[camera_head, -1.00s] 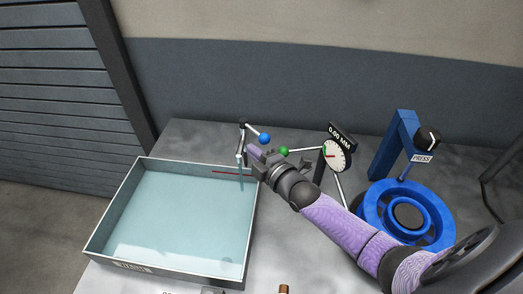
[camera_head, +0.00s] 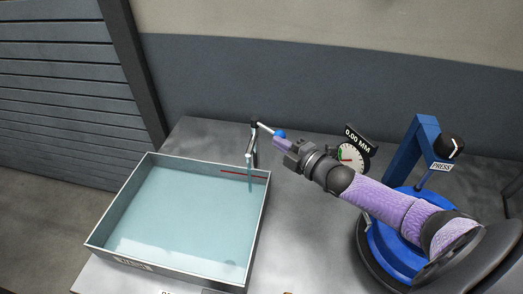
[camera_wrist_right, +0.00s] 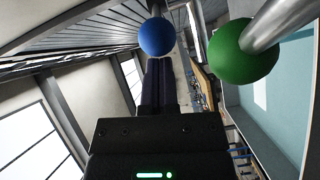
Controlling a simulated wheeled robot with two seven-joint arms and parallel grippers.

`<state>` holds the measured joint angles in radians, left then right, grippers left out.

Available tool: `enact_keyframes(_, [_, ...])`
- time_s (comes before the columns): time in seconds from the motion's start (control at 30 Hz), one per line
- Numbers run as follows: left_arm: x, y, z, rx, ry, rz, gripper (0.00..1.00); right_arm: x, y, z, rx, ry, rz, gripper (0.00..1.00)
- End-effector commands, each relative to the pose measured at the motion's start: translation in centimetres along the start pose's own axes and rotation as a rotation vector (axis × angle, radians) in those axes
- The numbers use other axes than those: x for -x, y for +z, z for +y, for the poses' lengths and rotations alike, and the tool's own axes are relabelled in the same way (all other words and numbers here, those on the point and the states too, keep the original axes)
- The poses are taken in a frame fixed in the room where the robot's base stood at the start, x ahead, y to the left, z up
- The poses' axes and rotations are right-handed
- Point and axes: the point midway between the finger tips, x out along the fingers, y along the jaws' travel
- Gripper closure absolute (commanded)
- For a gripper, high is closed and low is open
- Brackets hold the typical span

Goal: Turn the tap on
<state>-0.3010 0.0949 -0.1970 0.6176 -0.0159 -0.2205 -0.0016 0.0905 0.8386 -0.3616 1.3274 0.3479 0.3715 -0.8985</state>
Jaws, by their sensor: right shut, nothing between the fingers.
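The tap (camera_head: 253,140) stands at the back right corner of the water tank, its spout over the tank. A thin pale teal streak (camera_head: 250,178) shows below the spout. A lever with a blue ball (camera_head: 280,133) points right from the tap's top. My right gripper (camera_head: 278,143) is shut and empty, its tips close to the blue ball; I cannot tell whether they touch. In the right wrist view the shut fingers (camera_wrist_right: 158,85) point towards the blue ball (camera_wrist_right: 157,37). A green ball (camera_wrist_right: 243,50) on a metal rod is at the right; my gripper hides it in the head view.
The open tank (camera_head: 262,225) of water fills the left of the grey table, with a red line near its back right. A dial gauge (camera_head: 351,157) with a 0.00 MM display and a blue press (camera_head: 425,130) stand right of the tap, partly behind my right arm.

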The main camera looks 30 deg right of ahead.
Motion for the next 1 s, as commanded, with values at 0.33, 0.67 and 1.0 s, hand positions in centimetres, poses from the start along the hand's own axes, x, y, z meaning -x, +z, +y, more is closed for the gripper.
enact_keyframes(0.33, [-0.6, 0.1, 0.3, 0.001, 0.004, -0.003, 1.00, 0.5, 0.3, 0.0, -0.004, -0.015, 0.033, 1.00])
enact_keyframes(0.67, [1.6, -0.2, 0.3, 0.003, 0.005, 0.002, 1.00, 0.7, -0.6, 4.7, -0.002, -0.013, 0.036, 1.00])
enact_keyframes(1.0, [3.0, -0.5, 0.2, 0.003, 0.004, 0.006, 1.00, 0.9, -1.5, 9.8, -0.004, -0.015, 0.034, 1.00])
